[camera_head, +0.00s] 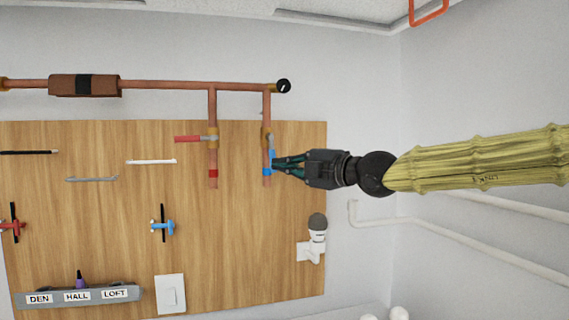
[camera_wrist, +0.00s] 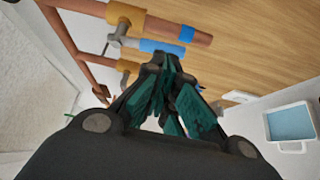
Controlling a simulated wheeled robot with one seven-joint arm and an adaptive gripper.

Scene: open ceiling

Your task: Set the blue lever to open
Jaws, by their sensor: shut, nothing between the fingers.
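The blue lever (camera_head: 271,155) is on the right-hand vertical copper pipe, below its brass valve body (camera_head: 266,134). It hangs down roughly along the pipe; in the wrist view its blue sleeve (camera_wrist: 160,46) lies nearly parallel to the pipe. A blue band (camera_wrist: 187,34) marks that pipe's end. My gripper (camera_head: 275,163) comes in from the right, its fingertips at the lever's lower end. In the wrist view the fingertips (camera_wrist: 166,60) are together and empty, right beside the blue sleeve. Whether they touch it I cannot tell.
A red lever (camera_head: 187,139) points left from the neighbouring pipe. A horizontal copper pipe (camera_head: 165,85) runs above the wooden board (camera_head: 110,205). A white lamp holder (camera_head: 312,247) with a dark-topped bulb is below my gripper. A light switch (camera_head: 170,294) is lower left.

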